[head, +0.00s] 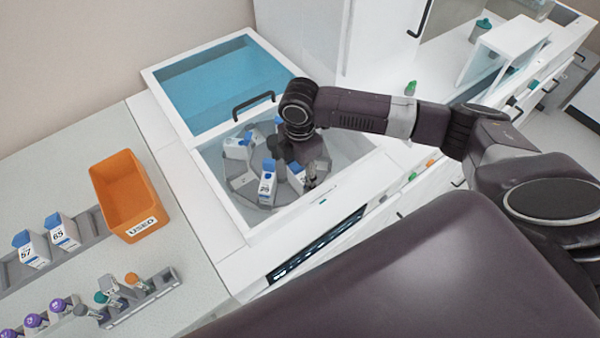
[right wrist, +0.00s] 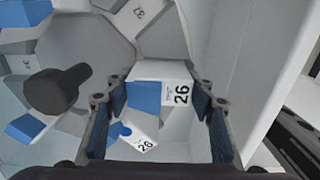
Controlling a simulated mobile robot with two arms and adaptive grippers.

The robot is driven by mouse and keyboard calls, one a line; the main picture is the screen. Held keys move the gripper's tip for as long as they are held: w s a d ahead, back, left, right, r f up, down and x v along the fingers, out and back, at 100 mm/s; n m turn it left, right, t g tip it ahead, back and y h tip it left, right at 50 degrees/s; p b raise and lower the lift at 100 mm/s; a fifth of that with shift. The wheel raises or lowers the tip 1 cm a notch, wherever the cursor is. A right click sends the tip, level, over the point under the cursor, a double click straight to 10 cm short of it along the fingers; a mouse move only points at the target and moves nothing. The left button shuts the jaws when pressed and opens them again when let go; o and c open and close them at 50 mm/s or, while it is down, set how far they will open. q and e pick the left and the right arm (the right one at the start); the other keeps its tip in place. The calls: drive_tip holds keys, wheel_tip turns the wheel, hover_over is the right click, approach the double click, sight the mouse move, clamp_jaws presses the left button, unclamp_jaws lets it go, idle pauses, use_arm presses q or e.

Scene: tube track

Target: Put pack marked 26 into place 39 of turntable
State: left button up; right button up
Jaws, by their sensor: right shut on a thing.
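The pack marked 26 (right wrist: 176,92), white with a blue part, is between the fingers of my right gripper (right wrist: 158,112) in the right wrist view. The gripper is shut on it. In the head view the right gripper (head: 312,170) reaches down into the open chest, over the grey turntable (head: 240,184). The turntable carries other blue-and-white packs (head: 267,184). In the wrist view a place marked 31 (right wrist: 138,14) shows on the turntable; I cannot read a 39. Another labelled pack (right wrist: 135,138) shows below the held one. My left gripper is not in view.
The chest's white rim (head: 225,222) and walls surround the turntable closely. A blue glass lid (head: 215,88) is at the back. On the left counter are an orange USED bin (head: 130,192), packs marked 57 (head: 34,251) and 65 (head: 62,232), and several capped tubes.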

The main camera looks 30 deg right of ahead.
drive_tip(key=shift+f, duration=0.35)
idle(0.4)
drive_tip(key=o, duration=1.4)
wheel_tip(320, 180, up, 12)
drive_tip(key=shift+r, duration=0.1)
